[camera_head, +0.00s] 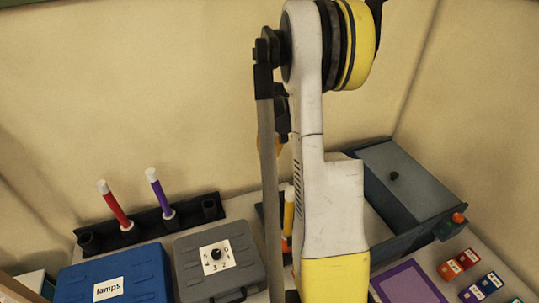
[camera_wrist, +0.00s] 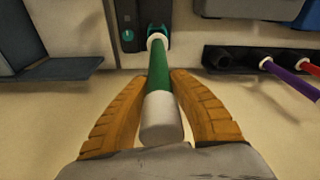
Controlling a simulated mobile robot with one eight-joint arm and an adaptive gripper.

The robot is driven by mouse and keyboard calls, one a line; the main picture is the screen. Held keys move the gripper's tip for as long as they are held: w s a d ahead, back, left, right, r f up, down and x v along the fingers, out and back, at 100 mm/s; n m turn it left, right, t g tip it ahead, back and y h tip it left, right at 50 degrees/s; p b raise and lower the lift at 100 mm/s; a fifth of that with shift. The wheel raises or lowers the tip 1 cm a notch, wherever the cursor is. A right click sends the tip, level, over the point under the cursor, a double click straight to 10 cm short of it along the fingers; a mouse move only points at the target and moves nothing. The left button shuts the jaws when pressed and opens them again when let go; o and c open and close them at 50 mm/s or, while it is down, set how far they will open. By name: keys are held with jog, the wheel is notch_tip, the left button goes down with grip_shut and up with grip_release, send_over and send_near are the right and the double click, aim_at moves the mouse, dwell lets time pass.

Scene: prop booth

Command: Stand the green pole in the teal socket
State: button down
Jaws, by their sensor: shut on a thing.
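In the wrist view the green pole (camera_wrist: 160,75) has a white near end and a white collar at its far end. My gripper (camera_wrist: 164,78) is shut on it, with an orange finger on each side. The collar lies at a dark fixture with a small teal part (camera_wrist: 158,28), which may be the teal socket. I cannot tell whether the pole's end is inside it or only in front of it. In the head view my arm hides the gripper, the green pole and the socket.
A dark rack (camera_head: 151,224) holds a red pole (camera_head: 115,204) and a purple pole (camera_head: 160,192). A blue lamps case (camera_head: 70,284) and a grey case (camera_head: 188,265) stand in front. A yellow upright piece (camera_head: 289,215) shows beside my arm. A grey-blue bin (camera_head: 390,245) stands right.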

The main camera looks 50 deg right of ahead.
aim_at(273, 140)
jog(key=shift+f+b, duration=2.55)
jog(key=shift+f, duration=0.6)
jog(key=c, duration=1.2)
grip_release()
jog(key=r, duration=0.4)
jog(key=s+r, duration=0.1)
jog(key=r, duration=0.7)
jog(key=shift+s+a, duration=0.3)
jog(key=shift+s, duration=0.1)
